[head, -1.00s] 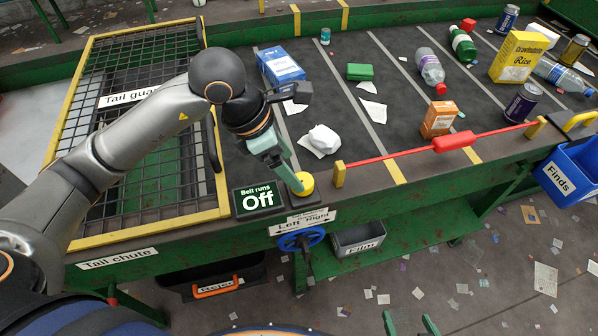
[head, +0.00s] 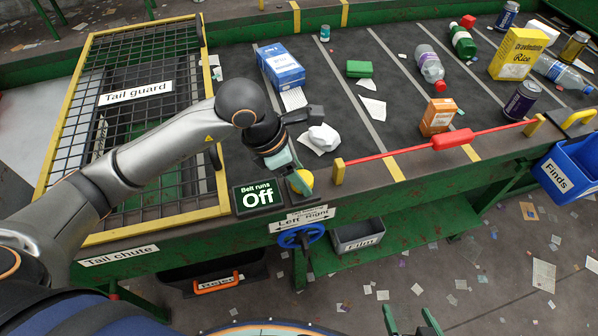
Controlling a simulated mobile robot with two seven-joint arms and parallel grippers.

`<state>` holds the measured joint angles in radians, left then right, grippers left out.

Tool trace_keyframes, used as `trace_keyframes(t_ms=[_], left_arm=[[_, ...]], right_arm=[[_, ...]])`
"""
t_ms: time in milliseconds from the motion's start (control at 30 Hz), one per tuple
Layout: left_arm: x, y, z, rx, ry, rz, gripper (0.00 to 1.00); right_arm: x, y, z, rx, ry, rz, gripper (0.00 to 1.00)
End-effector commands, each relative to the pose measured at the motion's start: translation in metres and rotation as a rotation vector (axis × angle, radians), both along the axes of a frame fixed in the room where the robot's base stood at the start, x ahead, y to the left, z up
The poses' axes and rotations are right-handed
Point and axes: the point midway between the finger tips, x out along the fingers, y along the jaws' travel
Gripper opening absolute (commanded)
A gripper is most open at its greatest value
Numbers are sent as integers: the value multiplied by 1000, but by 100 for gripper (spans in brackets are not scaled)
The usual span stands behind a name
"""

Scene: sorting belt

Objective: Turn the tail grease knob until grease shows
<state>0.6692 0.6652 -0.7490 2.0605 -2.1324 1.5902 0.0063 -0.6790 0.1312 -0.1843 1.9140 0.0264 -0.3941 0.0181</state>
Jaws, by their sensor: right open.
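No part labelled as a tail grease knob can be made out, and no grease shows. A round yellow knob or button (head: 306,178) sits on the belt's near edge, beside the "Belt runs Off" display (head: 258,197). I cannot tell whether it is the grease knob. My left gripper (head: 295,185) points down at its left side and partly hides it. Whether they touch, and whether the fingers are open, is unclear. A blue handwheel (head: 301,236) is below the "Left Right" sign (head: 303,217). My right gripper (head: 411,321) is open and empty at the bottom edge.
The tail guard mesh (head: 135,92) lies left of my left gripper. A red bar (head: 400,150) runs along the belt's near edge. A blue box (head: 281,66), crumpled white paper (head: 323,137) and several bottles and cartons lie on the belt. A blue Finds bin (head: 568,168) hangs at right.

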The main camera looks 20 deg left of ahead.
Motion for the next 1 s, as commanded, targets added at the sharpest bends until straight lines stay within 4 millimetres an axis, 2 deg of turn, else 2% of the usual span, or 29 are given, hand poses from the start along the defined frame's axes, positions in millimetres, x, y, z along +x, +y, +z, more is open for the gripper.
trace_keyframes(t_ms=[67,467,733,1000], left_arm=[[0,0,0,0,0,0,44],[0,0,0,0,0,0,0],[1,1,-2,0,-2,-37,0],[2,1,-4,1,-4,-198,0]], right_arm=[[0,0,0,0,-1,0,100],[0,0,1,0,-1,0,100],[1,0,-7,0,-2,0,100],[1,0,-32,0,-2,0,100]])
